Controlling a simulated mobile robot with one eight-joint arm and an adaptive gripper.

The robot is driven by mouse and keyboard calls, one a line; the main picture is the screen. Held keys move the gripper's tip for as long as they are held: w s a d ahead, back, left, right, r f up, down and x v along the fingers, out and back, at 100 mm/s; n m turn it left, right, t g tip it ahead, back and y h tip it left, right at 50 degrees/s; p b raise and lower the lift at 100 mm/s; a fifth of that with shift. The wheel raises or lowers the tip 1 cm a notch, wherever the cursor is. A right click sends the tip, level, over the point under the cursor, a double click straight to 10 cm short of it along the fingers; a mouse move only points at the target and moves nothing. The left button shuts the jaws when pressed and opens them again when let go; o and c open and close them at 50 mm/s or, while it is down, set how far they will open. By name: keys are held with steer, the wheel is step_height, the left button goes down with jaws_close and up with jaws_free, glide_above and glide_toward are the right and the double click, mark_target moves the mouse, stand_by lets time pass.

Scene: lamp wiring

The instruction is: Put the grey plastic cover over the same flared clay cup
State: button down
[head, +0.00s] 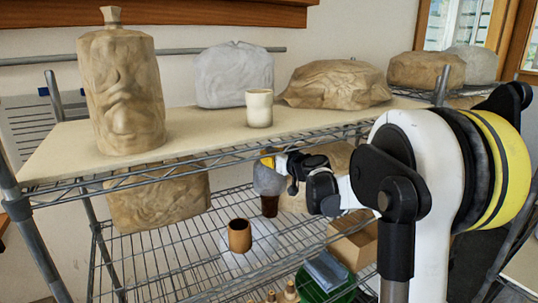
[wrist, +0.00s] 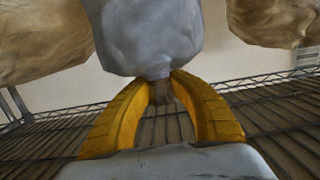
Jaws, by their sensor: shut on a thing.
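The grey plastic cover (head: 268,180) is under the upper shelf in the head view and fills the top middle of the wrist view (wrist: 148,35). My gripper (head: 268,161) is shut on its narrow knob; the yellow fingertips (wrist: 160,78) meet around it in the wrist view. The cover hangs below the fingers in the head view. A dark brown flared cup (head: 270,207) shows just under the cover's lower edge on the lower shelf. I cannot tell whether the cover touches the cup or surrounds its top.
An orange-brown cup (head: 239,236) stands to the left on the wire shelf (head: 180,262). A tan wrapped bundle (head: 160,203) is farther left, and a cardboard box (head: 355,243) is at right. The upper shelf (head: 200,140), holding a cream cup (head: 259,108), is close above my gripper.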

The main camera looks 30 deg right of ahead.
steer(key=shift+f+b, duration=3.9)
steer(key=shift+f, duration=1.2)
steer(key=shift+f+b, duration=0.3)
steer(key=shift+f, duration=0.1)
steer(key=c, duration=1.2)
jaws_free()
